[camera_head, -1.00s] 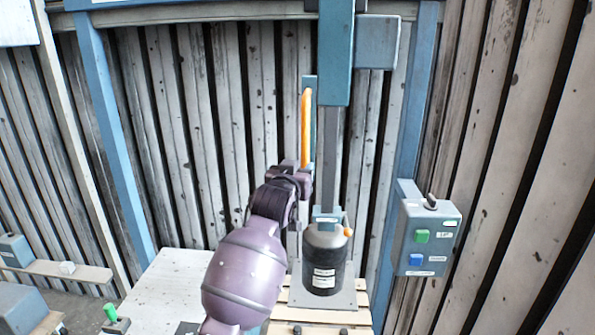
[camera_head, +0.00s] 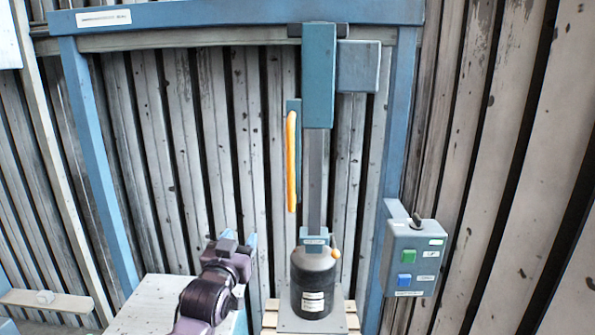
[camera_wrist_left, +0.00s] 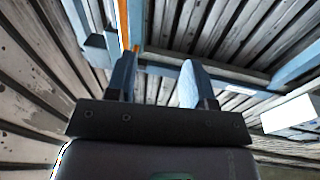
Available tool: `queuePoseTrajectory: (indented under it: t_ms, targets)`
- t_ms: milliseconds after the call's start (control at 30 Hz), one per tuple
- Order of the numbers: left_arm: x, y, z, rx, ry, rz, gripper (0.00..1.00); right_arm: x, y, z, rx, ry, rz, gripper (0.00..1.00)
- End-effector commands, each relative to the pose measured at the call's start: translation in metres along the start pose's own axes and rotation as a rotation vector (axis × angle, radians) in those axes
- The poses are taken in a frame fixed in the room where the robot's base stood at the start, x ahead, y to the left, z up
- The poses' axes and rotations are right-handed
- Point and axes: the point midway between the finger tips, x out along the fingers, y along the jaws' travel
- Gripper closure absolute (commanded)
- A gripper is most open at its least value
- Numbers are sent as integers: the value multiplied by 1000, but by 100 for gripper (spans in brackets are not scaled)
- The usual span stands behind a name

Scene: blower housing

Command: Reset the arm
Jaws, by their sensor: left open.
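My left arm is purple and comes in from the bottom, left of centre, in the head view. My left gripper (camera_head: 238,240) points up with blue fingers and stands left of the black canister, apart from it. In the left wrist view the gripper (camera_wrist_left: 160,80) shows two fingers apart with nothing between them. An orange handle (camera_head: 291,162) on the blue column stands above and right of the gripper; it also shows behind the fingers in the left wrist view (camera_wrist_left: 124,22). My right gripper is not in view.
The black canister (camera_head: 313,285) stands on a grey plate under the blue lift column (camera_head: 319,75). A control box (camera_head: 414,257) with green and blue buttons is mounted at the right. A white tabletop (camera_head: 150,305) lies at lower left. A blue frame and plank wall close off the back.

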Motion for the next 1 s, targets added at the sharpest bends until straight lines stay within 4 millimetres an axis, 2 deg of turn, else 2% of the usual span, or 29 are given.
queuePoseTrajectory:
  t_ms: [33,100,267,400,667,1000]
  targets:
    - [-14,-7,18,1,-23,-9,52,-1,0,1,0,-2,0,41]
    - [-33,-16,38,3,-49,-21,52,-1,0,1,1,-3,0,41]
    - [-79,-33,83,8,-115,-45,52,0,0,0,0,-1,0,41]
    - [-122,-44,121,10,-183,-64,52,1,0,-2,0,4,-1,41]
    - [-211,-60,184,10,-330,-96,52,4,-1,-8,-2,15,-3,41]
    - [-338,-70,256,8,-562,-136,52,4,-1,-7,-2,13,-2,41]
